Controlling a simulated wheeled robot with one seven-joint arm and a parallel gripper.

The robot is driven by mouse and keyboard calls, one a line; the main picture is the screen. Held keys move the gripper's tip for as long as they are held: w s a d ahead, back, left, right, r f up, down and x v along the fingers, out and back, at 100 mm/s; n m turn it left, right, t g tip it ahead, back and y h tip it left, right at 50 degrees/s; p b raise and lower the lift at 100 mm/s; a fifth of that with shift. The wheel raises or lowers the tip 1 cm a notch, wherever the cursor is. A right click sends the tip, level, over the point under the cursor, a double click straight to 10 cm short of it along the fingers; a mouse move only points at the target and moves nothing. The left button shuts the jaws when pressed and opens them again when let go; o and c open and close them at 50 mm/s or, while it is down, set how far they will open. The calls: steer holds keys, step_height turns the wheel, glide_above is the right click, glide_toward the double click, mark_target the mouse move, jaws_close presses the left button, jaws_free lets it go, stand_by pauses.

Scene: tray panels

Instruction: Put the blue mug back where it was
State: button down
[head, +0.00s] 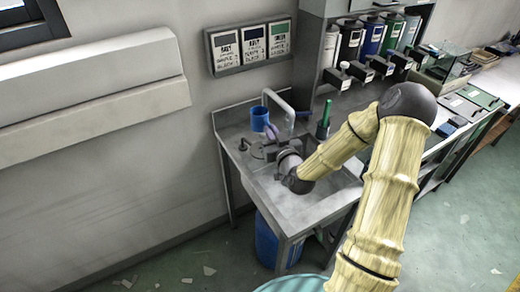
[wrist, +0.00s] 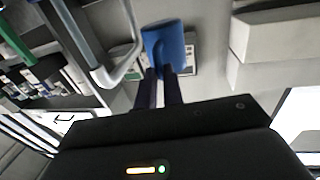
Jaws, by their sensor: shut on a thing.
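The blue mug (head: 260,118) is at the back of the metal sink counter, near the wall and left of the curved faucet. My gripper (head: 270,131) reaches in from the right and its fingers meet the mug. In the wrist view the blue mug (wrist: 163,38) is at the ends of the two dark fingers of my gripper (wrist: 164,72), which are shut on it. I cannot tell whether the mug's base touches the counter.
The faucet (head: 283,108) stands close to the mug's right. A green bottle-like thing (head: 324,122) stands farther right. A wall panel with three labelled cards (head: 250,46) hangs above. A blue bin (head: 270,240) is under the counter. The counter's front left (head: 268,181) looks clear.

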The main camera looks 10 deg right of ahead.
steer(key=f, duration=0.5)
steer(key=shift+s+d+f+p, duration=0.25)
steer(key=shift+s+f+p, duration=0.1)
steer(key=shift+p, duration=0.05)
steer(key=shift+f+p, duration=0.35)
steer(key=shift+f, duration=1.75)
steer(key=shift+f, duration=0.2)
steer(key=c, duration=1.5)
jaws_free()
steer(key=shift+r, duration=0.1)
